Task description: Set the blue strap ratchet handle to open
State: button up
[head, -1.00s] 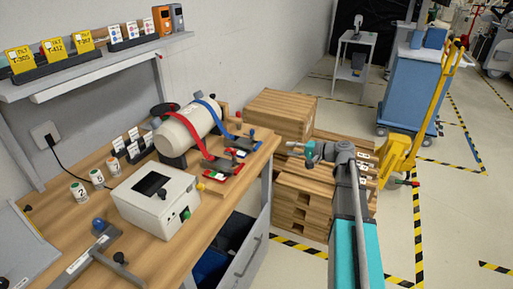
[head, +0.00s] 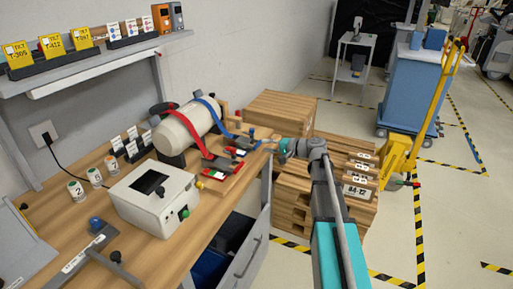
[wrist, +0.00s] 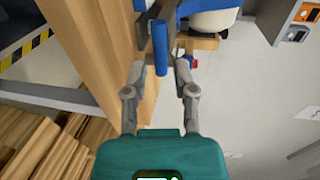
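The blue strap (head: 212,108) runs over a cream cylinder (head: 188,127) on the bench, down to its ratchet (head: 240,141) at the bench's right end. My gripper (head: 271,143) is just right of that ratchet, at bench-edge height. In the wrist view my gripper (wrist: 160,66) is open, its two fingers apart. A blue bar (wrist: 160,45), seemingly the ratchet handle, stands between the fingertips with a gap on each side. Grey ratchet parts lie behind it. The handle's exact angle is hard to tell.
A red strap (head: 186,122) with its own ratchet (head: 221,163) lies beside the blue one, nearer the front. A white box (head: 155,198) stands on the bench. Stacked wooden crates (head: 283,112) stand close behind my gripper.

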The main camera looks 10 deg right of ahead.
aim_at(257, 144)
jog(key=shift+b+x, duration=0.35)
jog(key=shift+x, duration=1.8)
grip_shut()
jog(key=shift+a, duration=0.15)
